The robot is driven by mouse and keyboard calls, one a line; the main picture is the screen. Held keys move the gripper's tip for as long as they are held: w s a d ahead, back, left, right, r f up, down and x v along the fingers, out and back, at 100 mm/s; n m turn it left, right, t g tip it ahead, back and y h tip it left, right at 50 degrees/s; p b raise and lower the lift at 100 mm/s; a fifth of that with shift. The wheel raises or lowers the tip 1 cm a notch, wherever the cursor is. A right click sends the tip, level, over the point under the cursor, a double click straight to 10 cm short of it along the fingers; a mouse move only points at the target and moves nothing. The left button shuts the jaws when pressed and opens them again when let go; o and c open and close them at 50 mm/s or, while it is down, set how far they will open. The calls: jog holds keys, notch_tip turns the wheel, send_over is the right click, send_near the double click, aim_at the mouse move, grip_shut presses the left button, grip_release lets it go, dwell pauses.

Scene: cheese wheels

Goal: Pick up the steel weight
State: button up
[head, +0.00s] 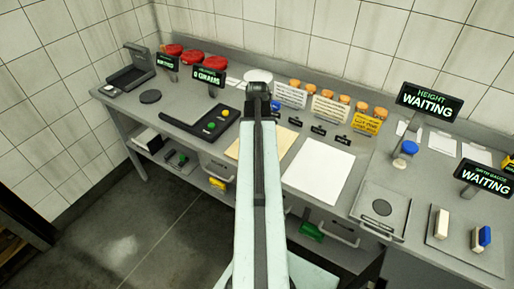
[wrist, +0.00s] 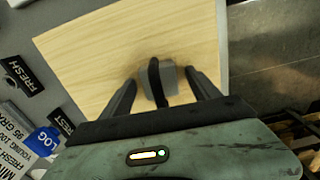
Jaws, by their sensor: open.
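A small grey block with a dark band across it, which looks like the steel weight (wrist: 172,80), sits over the pale wooden board (wrist: 95,55) in the wrist view. My gripper (wrist: 160,82) is open, with one dark finger on each side of the block. I cannot tell whether the fingers touch it. In the head view my gripper (head: 259,98) is over the bench at the far edge of the wooden board (head: 284,140). My arm hides the weight there.
Red lidded items (head: 190,58) are at the back left. "Waiting" signs (head: 430,101) stand at the right.

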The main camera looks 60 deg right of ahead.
grip_shut()
jog(key=shift+r, duration=0.1)
